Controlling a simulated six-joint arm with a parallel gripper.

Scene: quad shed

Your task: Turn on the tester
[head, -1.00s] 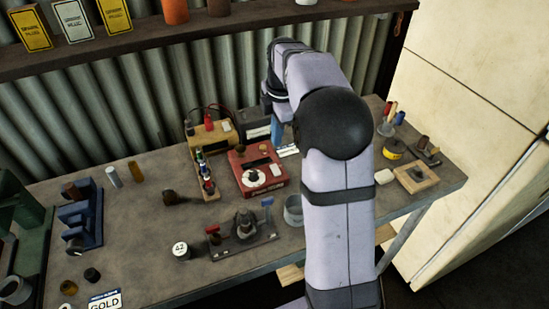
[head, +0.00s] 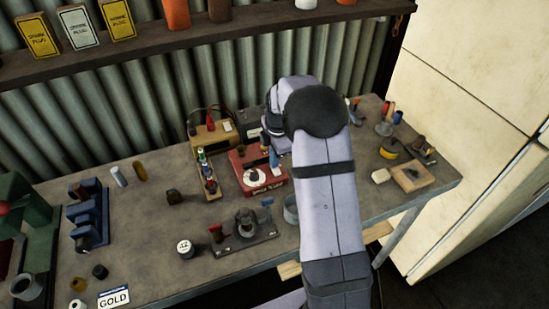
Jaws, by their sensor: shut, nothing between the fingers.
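A red box (head: 247,184) with a white round dial (head: 258,176) on its top stands in the middle of the bench; it looks like the tester. Light lettering on its front is too small to read. My gripper (head: 274,162) points down, shut and empty, with its blue fingertips over the right part of the red box's top. I cannot tell whether they touch it. The arm hides the box's back right and anything just behind it.
A tan box (head: 203,141) with red and black leads and a dark box (head: 254,128) stand behind. A rack of small bottles (head: 208,180) is close on the left. A dark fixture (head: 245,232) and a metal cup (head: 291,209) are in front.

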